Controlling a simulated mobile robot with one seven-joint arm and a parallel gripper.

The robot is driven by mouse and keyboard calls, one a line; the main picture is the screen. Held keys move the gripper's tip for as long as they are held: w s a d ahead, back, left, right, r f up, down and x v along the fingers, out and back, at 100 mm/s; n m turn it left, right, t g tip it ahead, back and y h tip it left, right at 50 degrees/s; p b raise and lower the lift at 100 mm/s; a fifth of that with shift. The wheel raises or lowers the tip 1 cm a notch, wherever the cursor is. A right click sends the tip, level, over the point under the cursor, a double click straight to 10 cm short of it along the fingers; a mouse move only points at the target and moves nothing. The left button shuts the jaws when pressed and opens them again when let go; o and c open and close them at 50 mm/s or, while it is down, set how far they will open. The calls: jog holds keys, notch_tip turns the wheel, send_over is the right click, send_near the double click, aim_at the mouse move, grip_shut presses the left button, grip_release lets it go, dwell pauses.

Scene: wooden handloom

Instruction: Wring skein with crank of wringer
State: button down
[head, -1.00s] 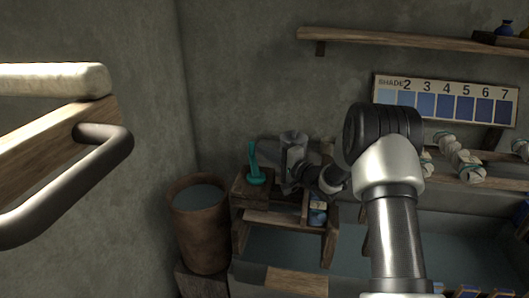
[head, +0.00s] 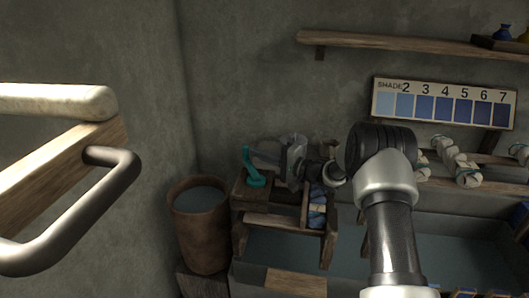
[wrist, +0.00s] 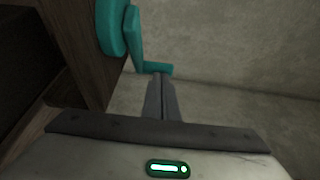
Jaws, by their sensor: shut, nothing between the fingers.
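The teal crank (head: 252,168) stands on the left end of the dark wooden wringer frame (head: 240,200). In the wrist view the crank (wrist: 133,38) has a rounded plate, an arm and a short grip pointing right. My gripper (wrist: 160,82) is shut and empty, its fingertips just below that grip; I cannot tell whether they touch it. In the head view my gripper (head: 262,157) reaches left to the crank from behind the frame.
A brown barrel of liquid (head: 199,212) stands left of the frame. A long vat (head: 285,249) lies in front and to the right. Pale skeins (head: 465,172) rest on a rack at right. A shade card (head: 442,105) and shelf (head: 400,42) are on the wall.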

jog(key=shift+s+a+r+n+g+y+p, duration=0.15)
jog(key=shift+a+n+g+y+p, duration=0.45)
jog(key=shift+a+n+g, duration=0.5)
jog(key=shift+a, duration=0.3)
